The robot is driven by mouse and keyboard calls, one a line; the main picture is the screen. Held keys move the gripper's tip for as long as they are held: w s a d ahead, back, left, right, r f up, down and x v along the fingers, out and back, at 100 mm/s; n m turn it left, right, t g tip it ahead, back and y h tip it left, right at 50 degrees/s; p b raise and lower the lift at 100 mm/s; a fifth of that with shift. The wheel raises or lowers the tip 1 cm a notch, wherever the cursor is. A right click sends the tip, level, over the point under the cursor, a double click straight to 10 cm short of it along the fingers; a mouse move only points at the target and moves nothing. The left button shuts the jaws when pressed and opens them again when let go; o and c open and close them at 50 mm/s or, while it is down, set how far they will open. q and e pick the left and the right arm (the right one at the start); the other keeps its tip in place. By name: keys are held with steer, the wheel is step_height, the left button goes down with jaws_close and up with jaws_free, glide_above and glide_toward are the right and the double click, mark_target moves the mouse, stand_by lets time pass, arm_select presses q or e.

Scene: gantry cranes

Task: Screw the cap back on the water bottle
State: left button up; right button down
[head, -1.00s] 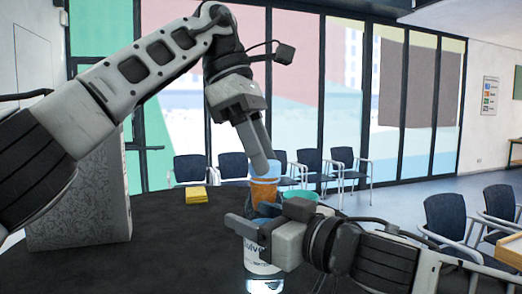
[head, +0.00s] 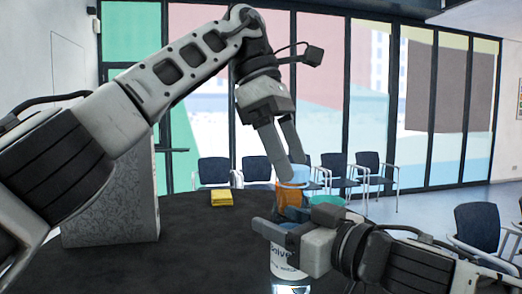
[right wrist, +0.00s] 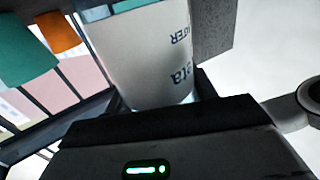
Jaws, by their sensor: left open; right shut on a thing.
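The water bottle (head: 285,262), with a white label and dark lettering, stands upright in my right gripper (head: 275,234), which is shut on it. In the right wrist view the bottle (right wrist: 150,55) fills the space above the palm. Blue shows at the bottle's top (head: 289,224), partly hidden by the gripper; I cannot tell whether it is the cap. My left gripper (head: 287,158) is open, with its fingers pointing down above and beyond the bottle. A light-blue piece (head: 295,174) shows by its fingertips; I cannot tell whether it is the cap or touches them.
An orange cup (head: 290,196) and a teal cup (head: 327,201) are behind the bottle. A folded yellow cloth (head: 221,197) lies farther back on the dark round table (head: 190,245). A grey patterned box (head: 115,215) stands at left. The table's middle left is clear.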

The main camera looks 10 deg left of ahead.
arm_select(q)
steer(key=shift+a+r, duration=0.1)
steer(key=shift+r, duration=0.35)
steer(key=w+a, duration=0.2)
steer(key=a, duration=0.9)
steer(key=shift+w+a, duration=0.3)
steer(key=shift+a, duration=0.1)
arm_select(e)
steer(key=shift+c, duration=2.1)
jaws_free()
arm_select(q)
steer(key=shift+f, duration=0.1)
arm_select(e)
steer(key=shift+s+d, duration=0.1)
steer(key=shift+d, duration=0.05)
steer(key=shift+s+d, duration=0.2)
steer(key=shift+d, duration=0.05)
arm_select(q)
steer(key=shift+f+b, duration=1.35)
steer(key=shift+b, duration=0.05)
arm_select(e)
steer(key=v, duration=1.5)
